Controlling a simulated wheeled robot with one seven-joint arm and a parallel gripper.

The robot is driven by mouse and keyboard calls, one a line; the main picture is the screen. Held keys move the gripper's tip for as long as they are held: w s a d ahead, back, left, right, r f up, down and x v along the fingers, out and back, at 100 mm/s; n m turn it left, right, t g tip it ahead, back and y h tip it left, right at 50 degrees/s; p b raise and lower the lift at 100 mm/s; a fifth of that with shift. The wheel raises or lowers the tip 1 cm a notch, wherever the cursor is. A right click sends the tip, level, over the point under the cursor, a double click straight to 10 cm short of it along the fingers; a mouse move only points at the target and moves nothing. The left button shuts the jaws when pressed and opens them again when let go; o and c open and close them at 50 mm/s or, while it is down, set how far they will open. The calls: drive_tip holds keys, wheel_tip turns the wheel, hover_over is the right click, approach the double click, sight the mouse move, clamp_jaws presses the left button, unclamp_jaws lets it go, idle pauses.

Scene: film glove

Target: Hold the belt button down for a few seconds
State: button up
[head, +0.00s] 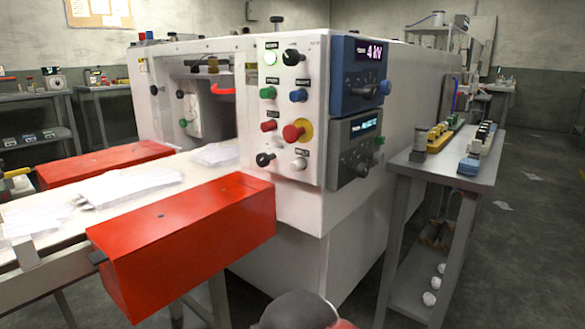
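The control panel (290,112) is a white plate on the near corner of a large white machine. A black knob (264,159) and a pale knob (299,163) sit below. The small labels are too blurred to tell which is the belt button. My gripper is not in view; a grey rounded shape at the bottom edge may be part of my arm.
Red guard boxes (190,235) flank the conveyor bed, with white film sheets (130,186) on it; the near one juts out left of the panel. Blue and grey meter units (357,75) adjoin the panel. A grey side table (440,170) with small items stands right. Floor beyond it is mostly clear.

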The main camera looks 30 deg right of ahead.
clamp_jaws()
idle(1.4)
